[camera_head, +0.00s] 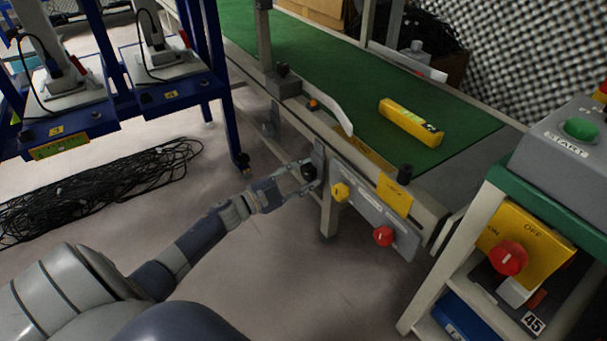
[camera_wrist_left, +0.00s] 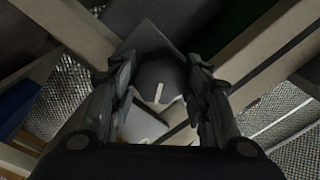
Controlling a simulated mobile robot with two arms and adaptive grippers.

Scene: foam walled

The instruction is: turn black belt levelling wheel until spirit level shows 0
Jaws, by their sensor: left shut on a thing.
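The black levelling wheel (camera_head: 310,173) sits on the side of the conveyor frame, below the belt. In the left wrist view the dark wheel (camera_wrist_left: 160,78) carries a short white mark, pointing toward the bottom of the picture. My left gripper (camera_head: 303,174) reaches the wheel from the left and is shut on it; in the left wrist view its two fingers (camera_wrist_left: 160,88) lie on either side of the wheel. The yellow spirit level (camera_head: 411,122) lies on the green belt (camera_head: 340,75); its reading is too small to tell. My right gripper is out of view.
A grey control panel with a yellow knob (camera_head: 340,191) and a red knob (camera_head: 383,236) is right of the wheel. A stand with a green START button (camera_head: 580,129) is at the right. Cables (camera_head: 100,185) lie on the floor at left, near a blue rack (camera_head: 110,118).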

